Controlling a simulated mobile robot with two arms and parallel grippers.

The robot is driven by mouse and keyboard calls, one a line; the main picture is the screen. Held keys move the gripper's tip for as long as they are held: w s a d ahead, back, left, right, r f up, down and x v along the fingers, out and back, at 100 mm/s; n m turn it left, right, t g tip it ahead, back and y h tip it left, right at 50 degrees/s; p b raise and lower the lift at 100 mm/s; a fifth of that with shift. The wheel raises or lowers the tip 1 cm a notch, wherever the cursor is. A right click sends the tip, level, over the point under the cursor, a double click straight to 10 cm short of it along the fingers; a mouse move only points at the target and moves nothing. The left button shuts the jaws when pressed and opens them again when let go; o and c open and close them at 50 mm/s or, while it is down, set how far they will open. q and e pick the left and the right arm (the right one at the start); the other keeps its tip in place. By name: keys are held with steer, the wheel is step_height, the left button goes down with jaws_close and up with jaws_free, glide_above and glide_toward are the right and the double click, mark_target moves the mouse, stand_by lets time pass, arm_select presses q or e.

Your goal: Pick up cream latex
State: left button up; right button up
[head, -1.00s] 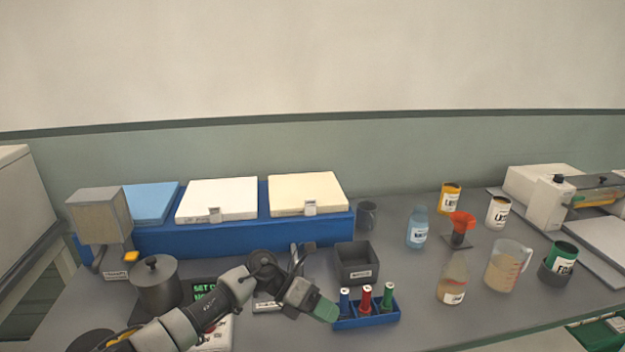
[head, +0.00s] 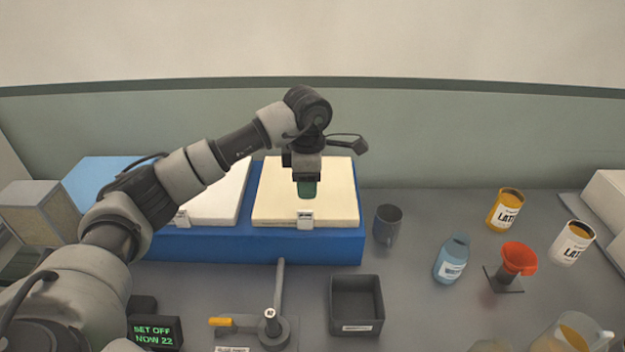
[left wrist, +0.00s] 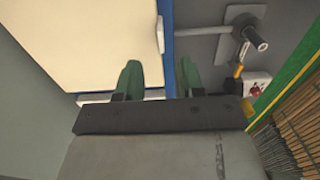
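The cream latex slab (head: 338,192) lies flat at the right end of a blue rack (head: 250,247), with a small pale clip (head: 305,220) on its front edge. In the left wrist view the cream slab (left wrist: 80,35) fills the upper left. My left gripper (head: 306,190) hangs, green fingertips down, over the slab's front half. In the left wrist view its two green fingers (left wrist: 158,78) stand apart with nothing held between them. A pale strip shows behind the fingers. The gap between fingertips and slab is hard to judge. My right gripper is not in view.
A white slab (head: 225,195) and a blue slab (head: 95,180) lie left of the cream one. A dark mug (head: 388,227) stands close to the rack's right end. A lever device (head: 272,325) and a dark bin (head: 357,303) stand in front.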

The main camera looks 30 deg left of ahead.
mark_target(305, 211)
arm_select(q)
steer(key=f+p, duration=0.1)
steer(key=f, duration=0.1)
steer(key=f+p, duration=0.1)
steer(key=f, duration=0.1)
steer(key=f+p, duration=0.1)
steer(key=f, duration=0.2)
steer(key=shift+s+a+f, duration=0.1)
steer(key=shift+s+a, duration=0.05)
steer(key=shift+a, duration=0.1)
steer(key=shift+f, duration=0.65)
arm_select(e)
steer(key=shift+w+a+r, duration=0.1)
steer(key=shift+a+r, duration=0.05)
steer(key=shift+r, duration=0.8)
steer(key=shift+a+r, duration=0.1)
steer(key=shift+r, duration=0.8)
arm_select(q)
jaws_close()
